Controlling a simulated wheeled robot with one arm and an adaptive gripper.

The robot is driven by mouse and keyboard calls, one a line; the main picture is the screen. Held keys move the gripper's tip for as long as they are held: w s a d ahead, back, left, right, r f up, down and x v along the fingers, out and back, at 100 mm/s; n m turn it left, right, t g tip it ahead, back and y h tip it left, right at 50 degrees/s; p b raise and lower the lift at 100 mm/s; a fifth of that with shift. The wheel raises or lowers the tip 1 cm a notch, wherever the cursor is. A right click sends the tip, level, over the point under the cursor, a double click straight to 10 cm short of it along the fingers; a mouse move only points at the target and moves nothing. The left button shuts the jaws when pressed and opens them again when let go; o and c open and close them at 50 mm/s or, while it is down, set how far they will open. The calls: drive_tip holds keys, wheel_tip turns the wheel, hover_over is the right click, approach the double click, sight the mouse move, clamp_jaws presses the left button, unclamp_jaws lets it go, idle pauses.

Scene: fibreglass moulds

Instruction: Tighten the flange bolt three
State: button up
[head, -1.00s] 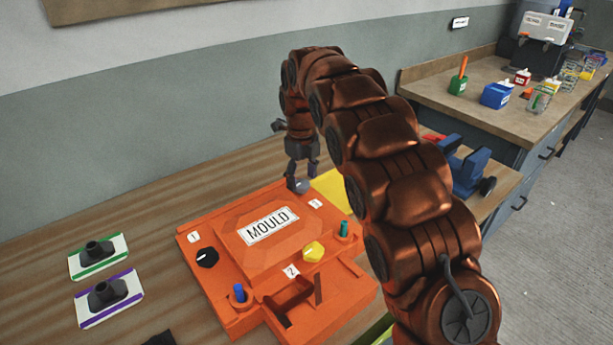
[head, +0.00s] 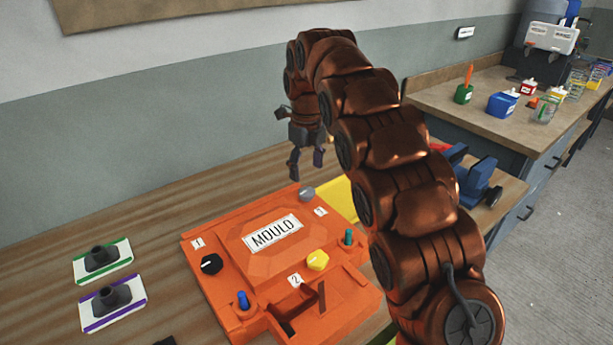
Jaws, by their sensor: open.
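The orange mould (head: 225,298) with a MOULD label lies on the wooden bench. A grey bolt knob (head: 307,194) sits at its far corner, near the label 3 (head: 320,212). A black knob (head: 211,264) is by the label 1 (head: 198,243), and a yellow knob (head: 317,260) is by the label 2 (head: 295,280). My gripper (head: 306,172) points down above the grey knob, apart from it, with its fingers spread and nothing between them.
A blue peg (head: 243,300) and a green peg (head: 348,237) stand on the mould. Two black fittings on cards, green-edged (head: 103,261) and purple-edged (head: 112,302), lie at left. A blue clamp-like tool (head: 478,180) is right of my arm. The bench behind the cards is bare.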

drive_tip(key=shift+r, duration=1.1)
drive_tip(key=shift+d, duration=0.1)
drive_tip(key=s+d+r+n, duration=0.1)
drive_tip(key=s+d+n, duration=0.45)
drive_tip(key=s, duration=0.35)
drive_tip(key=s+d+r+n, duration=0.2)
drive_tip(key=s+d+n, duration=0.4)
drive_tip(key=s, duration=0.4)
drive_tip(key=s+d+f+n+g, duration=0.1)
drive_tip(key=s+f+n, duration=0.3)
drive_tip(key=s+n, duration=0.4)
drive_tip(key=s+d+f+n+p, duration=0.1)
drive_tip(key=s+f+n, duration=0.3)
drive_tip(key=s, duration=1.4)
drive_tip(key=d+n, duration=0.1)
drive_tip(key=n, duration=0.3)
drive_tip(key=shift+f+g+p, duration=0.3)
drive_tip(key=shift+f+g, duration=0.1)
drive_tip(key=shift+d, duration=0.1)
